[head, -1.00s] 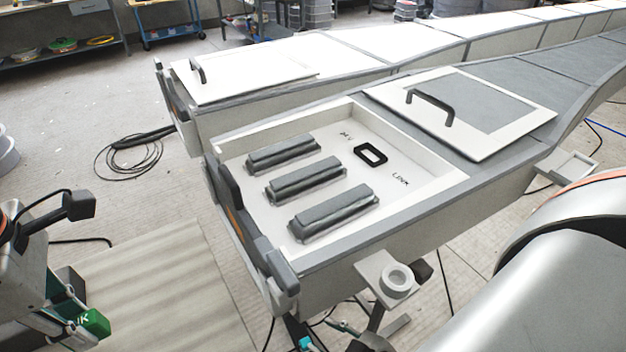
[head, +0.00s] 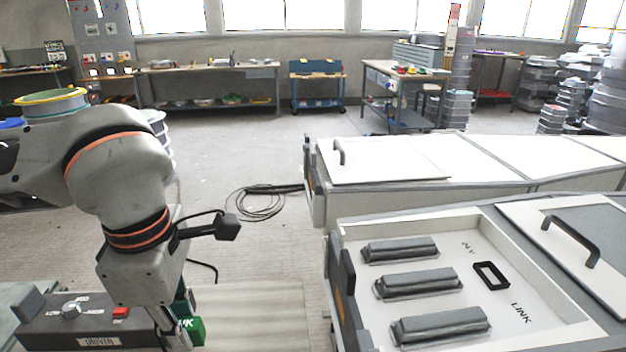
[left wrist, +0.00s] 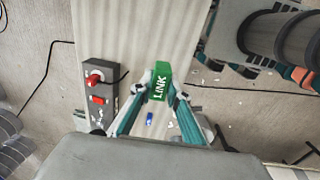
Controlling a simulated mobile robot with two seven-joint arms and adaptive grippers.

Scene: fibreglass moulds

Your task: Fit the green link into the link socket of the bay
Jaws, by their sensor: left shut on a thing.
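My left gripper (head: 186,326) is low at the left of the head view, shut on the green link (head: 194,331). In the left wrist view the fingers (left wrist: 158,92) hold the green link (left wrist: 160,82) at their tips, with its white LINK lettering facing the camera. The bay (head: 548,312) is a white recessed tray at the right of the head view. Its link socket (head: 491,275) is a black rectangular frame beside the printed word LINK. It looks empty. The link is well left of the bay and apart from it. My right gripper is out of view.
A grey driver box (head: 90,325) with knob and red button is near my left gripper. A cable coil (head: 262,203) lies on the floor.

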